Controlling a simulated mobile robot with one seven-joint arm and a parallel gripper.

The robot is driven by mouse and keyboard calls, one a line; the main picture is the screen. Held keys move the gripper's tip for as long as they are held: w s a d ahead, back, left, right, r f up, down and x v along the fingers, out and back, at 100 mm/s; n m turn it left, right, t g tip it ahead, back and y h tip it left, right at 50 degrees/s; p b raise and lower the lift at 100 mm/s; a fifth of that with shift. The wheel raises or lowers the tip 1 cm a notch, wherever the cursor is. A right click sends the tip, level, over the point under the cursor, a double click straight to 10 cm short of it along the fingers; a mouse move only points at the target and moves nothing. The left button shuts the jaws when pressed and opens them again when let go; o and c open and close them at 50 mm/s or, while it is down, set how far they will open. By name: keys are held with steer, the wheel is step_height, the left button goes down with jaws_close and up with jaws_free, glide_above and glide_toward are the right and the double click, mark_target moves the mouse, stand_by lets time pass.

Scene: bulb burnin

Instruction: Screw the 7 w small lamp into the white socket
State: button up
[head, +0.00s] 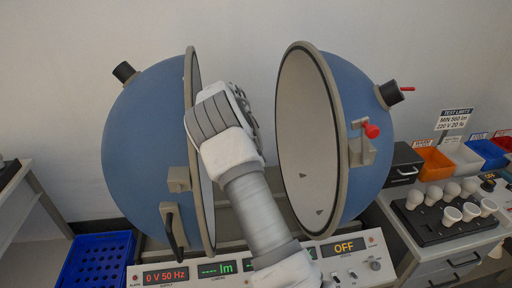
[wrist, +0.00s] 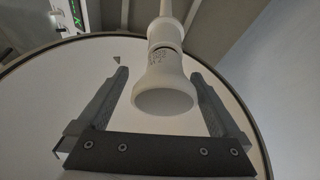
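A white reflector-shaped lamp (wrist: 165,88) shows in the wrist view, its wide face towards the camera and small unreadable print on its neck. Its narrow end meets a white post or socket (wrist: 166,31) in line with it; I cannot tell how deep it sits. My gripper (wrist: 161,78) is open, with one finger on each side of the lamp and a visible gap to both. In the head view my arm reaches between the two halves of the open blue sphere (head: 145,145); my wrist hides the fingers, lamp and socket there.
The right sphere half (head: 358,150) stands close to my arm. A control panel (head: 300,264) below reads 0 V 50 Hz and OFF. A black rack (head: 430,232) with several white bulbs stands at right, before coloured bins (head: 435,163). A blue crate (head: 97,262) is at left.

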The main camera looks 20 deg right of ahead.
steer(key=v, duration=1.2)
steer(key=s+r+n+t+y, duration=0.1)
steer(key=s+r+n+y, duration=0.15)
steer(key=s+r, duration=0.5)
steer(key=s+a+r+n+t+y, duration=0.1)
steer(key=s+a+r+n, duration=0.15)
steer(key=s, duration=0.35)
steer(key=s+a+r+n+t+y, duration=0.1)
steer(key=s+r+n, duration=0.1)
steer(key=s+n, duration=0.35)
steer(key=s+a+f+n+t, duration=0.1)
steer(key=s+a+f+n, duration=0.1)
steer(key=s, duration=0.8)
steer(key=s+a+f+n+t, duration=0.1)
steer(key=s+a+n, duration=0.3)
steer(key=s, duration=0.6)
steer(key=shift+s+a+f+n+t, duration=0.2)
steer(key=shift+s+f+n+t, duration=0.1)
steer(key=shift+f+n, duration=0.45)
steer(key=shift+r, duration=0.15)
